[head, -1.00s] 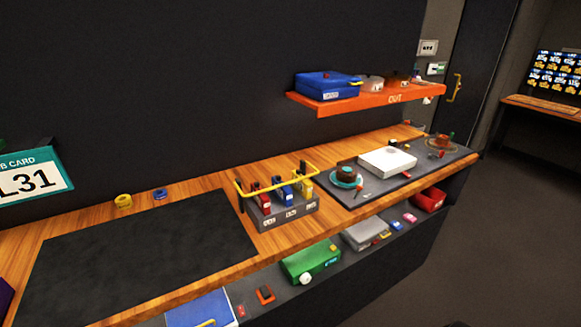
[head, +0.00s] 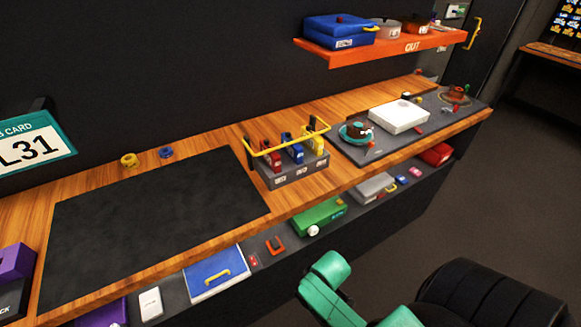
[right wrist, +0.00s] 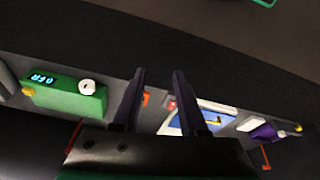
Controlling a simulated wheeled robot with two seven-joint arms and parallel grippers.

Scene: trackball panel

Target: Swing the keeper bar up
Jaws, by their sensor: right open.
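Behind the bar stand a red piece (head: 272,158), a blue piece (head: 293,149) and a yellow piece (head: 314,141) in the rack. My right gripper (right wrist: 157,78) shows in the right wrist view, its two dark fingers apart with nothing between them. It points towards the lower shelf, away from the bar. The right gripper's fingers and my left gripper do not show in the head view.
A dark mat (head: 155,220) lies left of the rack, bare. A white box (head: 399,117) and a teal plate (head: 355,134) stand to its right. An orange shelf (head: 385,47) overhangs behind.

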